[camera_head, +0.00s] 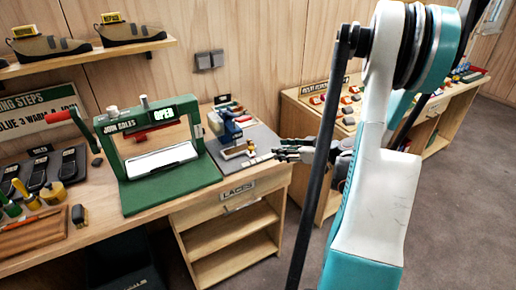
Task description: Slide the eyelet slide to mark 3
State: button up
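A blue eyelet press (229,126) stands on a grey base plate (266,141) near the right end of the workbench. A small yellowish part, which may be the eyelet slide (235,152), sits low at the front of the press. Small pale pieces lie beside it towards the right; any mark numbers are too small to read. My gripper (279,152) is just right of the base plate's edge, its dark fingers pointing left towards the press. I see no object between the fingers, but their gap is unclear. I cannot tell whether they touch anything.
A green sole press (170,185) marked "OPEN" stands left of the eyelet press, with a red handle. A bench drawer front marked "LACES" (238,191) is below. A second counter (300,100) with small coloured items is behind my arm. Grey floor is open at right.

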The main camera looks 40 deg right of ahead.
aim_at(253, 149)
jog(key=b+x, duration=0.3)
jog(key=x, duration=1)
jog(key=shift+w+f, duration=0.15)
jog(key=shift+w, duration=0.15)
jog(key=shift+a, duration=0.1)
grip_shut()
